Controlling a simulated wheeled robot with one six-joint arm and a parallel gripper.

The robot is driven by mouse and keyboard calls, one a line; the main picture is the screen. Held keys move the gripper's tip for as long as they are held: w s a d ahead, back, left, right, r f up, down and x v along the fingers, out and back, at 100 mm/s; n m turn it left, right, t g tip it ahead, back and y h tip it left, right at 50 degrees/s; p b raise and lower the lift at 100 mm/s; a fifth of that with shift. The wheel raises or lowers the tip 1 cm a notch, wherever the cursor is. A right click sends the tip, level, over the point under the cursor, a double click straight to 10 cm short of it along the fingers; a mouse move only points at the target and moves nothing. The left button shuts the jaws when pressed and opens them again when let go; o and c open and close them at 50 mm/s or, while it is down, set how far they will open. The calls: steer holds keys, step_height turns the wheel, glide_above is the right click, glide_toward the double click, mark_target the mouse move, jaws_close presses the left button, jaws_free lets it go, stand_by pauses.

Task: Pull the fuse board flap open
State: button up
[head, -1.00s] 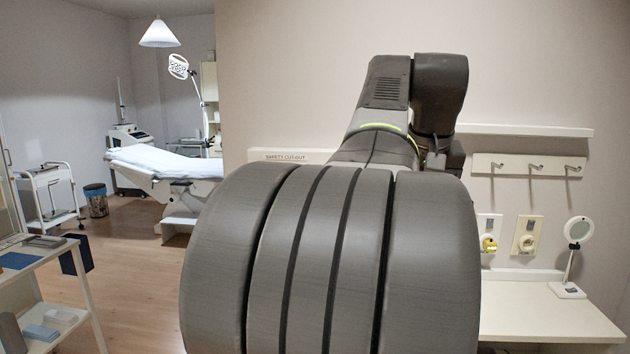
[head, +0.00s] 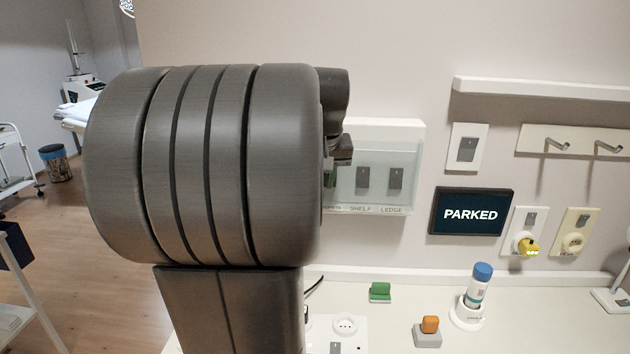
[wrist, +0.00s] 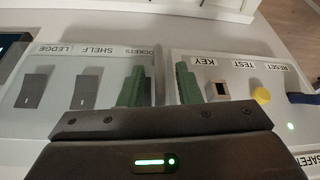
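The fuse board (head: 415,130) is on the wall right of my arm in the head view. Its clear flap (head: 377,155) appears closed over grey switches labelled "SHELF" and "LEDGE". In the wrist view the flap (wrist: 60,75) covers the left side, with "LEDGE", "SHELF" and a partly hidden "SOCKETS" label. My gripper (wrist: 160,82) has its two green fingers apart, on either side of the seam between the flap and the "KEY" panel. I cannot tell whether either finger touches the flap. In the head view my arm hides most of the gripper.
In the head view, a "PARKED" screen (head: 471,213) is right of the board.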

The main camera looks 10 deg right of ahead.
steer(key=shift+w+f, duration=0.1)
steer(key=shift+f, duration=0.45)
jaws_close()
